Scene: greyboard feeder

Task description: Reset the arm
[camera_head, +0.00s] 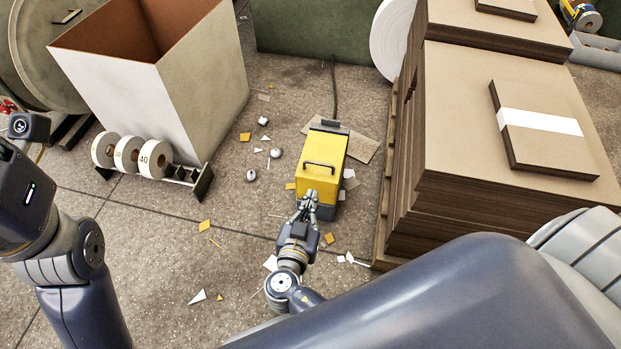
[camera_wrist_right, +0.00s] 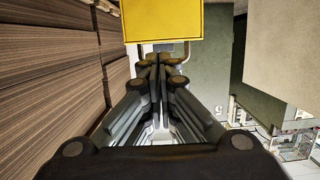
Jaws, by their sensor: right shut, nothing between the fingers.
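My right gripper (camera_head: 308,203) is shut and empty in the head view. It appears in front of the near end of a yellow box-shaped machine (camera_head: 321,155) with a dark handle on top. In the right wrist view the closed fingers (camera_wrist_right: 158,62) point toward the yellow machine (camera_wrist_right: 160,20) at the top; I cannot tell whether they touch it. My left arm comes in at the left edge of the head view, but its fingers are out of the picture.
Stacked greyboard (camera_head: 460,150) on a pallet stands close on the right. A large open bin (camera_head: 190,90) stands at the upper left, with a rack of white rolls (camera_head: 128,153) before it. Paper scraps and crumpled balls litter the floor. A cable runs behind the machine.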

